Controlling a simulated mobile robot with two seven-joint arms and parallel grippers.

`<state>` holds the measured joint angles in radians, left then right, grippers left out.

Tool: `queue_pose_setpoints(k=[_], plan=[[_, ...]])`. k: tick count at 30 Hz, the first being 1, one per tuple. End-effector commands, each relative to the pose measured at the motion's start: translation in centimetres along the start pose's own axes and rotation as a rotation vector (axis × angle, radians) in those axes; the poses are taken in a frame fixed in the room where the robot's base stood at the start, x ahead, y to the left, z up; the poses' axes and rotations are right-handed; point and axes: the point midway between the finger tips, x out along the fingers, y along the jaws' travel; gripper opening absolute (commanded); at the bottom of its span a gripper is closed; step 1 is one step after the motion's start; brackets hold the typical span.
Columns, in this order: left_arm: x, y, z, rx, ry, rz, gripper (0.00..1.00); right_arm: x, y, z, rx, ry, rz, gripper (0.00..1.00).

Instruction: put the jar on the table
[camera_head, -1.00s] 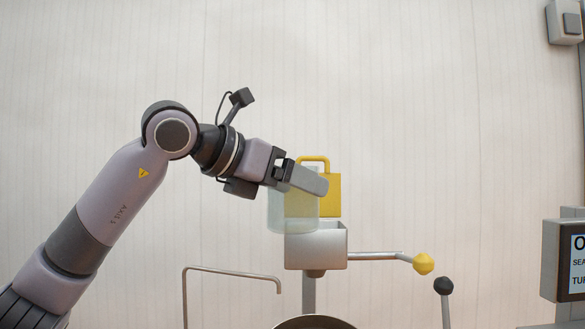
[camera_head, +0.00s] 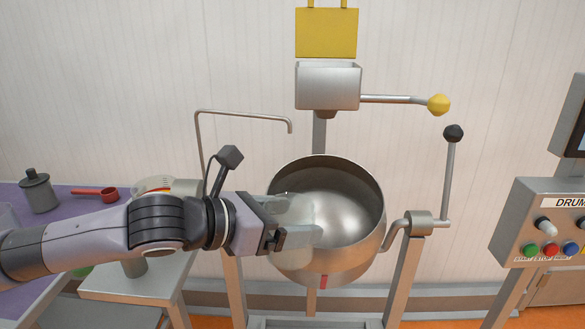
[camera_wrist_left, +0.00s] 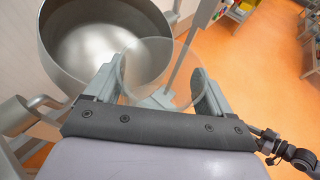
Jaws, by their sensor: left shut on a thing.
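My left gripper (camera_head: 308,220) is shut on a clear, see-through jar (camera_wrist_left: 155,75). In the left wrist view the jar stands between the two fingers and its round rim shows. In the head view the fingers and the pale jar overlap the steel drum (camera_head: 345,262), and I cannot tell the jar's height over it. A table with a purple top (camera_head: 62,228) is at the left.
A dark grey canister (camera_head: 40,193) and a red scoop (camera_head: 105,195) are on the purple table. A pale stand (camera_head: 120,288) is beside it. Above the drum are a steel hopper (camera_head: 328,88) and a yellow-knobbed lever (camera_head: 437,104). A control panel (camera_head: 550,225) stands at the right.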

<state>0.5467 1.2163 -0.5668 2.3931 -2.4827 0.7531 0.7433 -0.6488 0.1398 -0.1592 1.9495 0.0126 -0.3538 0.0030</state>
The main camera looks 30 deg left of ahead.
Motion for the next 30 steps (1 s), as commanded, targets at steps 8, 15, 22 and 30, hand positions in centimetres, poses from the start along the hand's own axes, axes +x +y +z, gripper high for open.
queue_pose_setpoints(k=[8,15,22,30], plan=[[1.0,-1.1,-6.8,-0.007,0.006,-0.007,0.46,0.0,0.0,0.0,0.000,-0.001,0.000,0.35],[1.6,-1.8,-11.3,-0.009,0.003,-0.006,0.46,0.0,0.0,0.0,0.000,-0.001,0.000,0.35],[2.2,-1.7,-9.8,-0.009,-0.021,0.025,0.46,0.0,0.0,0.1,0.000,-0.001,0.000,0.35],[2.0,-1.5,-10.1,-0.011,-0.007,0.021,0.46,0.0,0.0,0.1,0.000,-0.001,0.000,0.35]])
